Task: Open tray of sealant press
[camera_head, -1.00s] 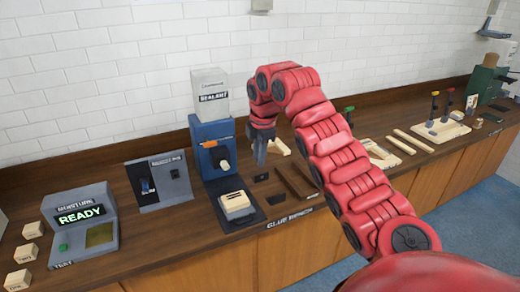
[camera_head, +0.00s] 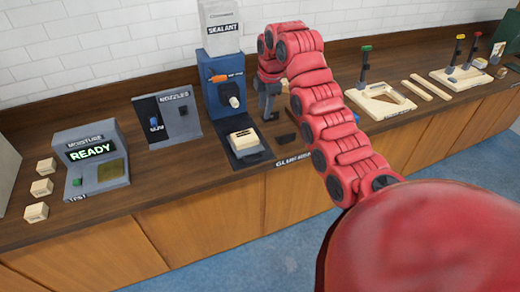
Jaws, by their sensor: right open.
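The sealant press (camera_head: 224,88) is a blue upright machine at the back of the bench, with a grey box lettered SEALANT (camera_head: 220,28) on top. An orange lever (camera_head: 218,78) and a white nozzle (camera_head: 234,101) are on its front. Its dark tray (camera_head: 236,160) lies low at the front, with a cream block (camera_head: 243,143) on it. My right gripper (camera_head: 268,112) points down just right of the press, apart from the tray. It is open, with nothing seen in it. My left gripper is out of view.
The nozzles stand (camera_head: 167,117) and the moisture tester (camera_head: 91,160) reading READY are to the left. Wooden jigs (camera_head: 380,100) lie to the right.

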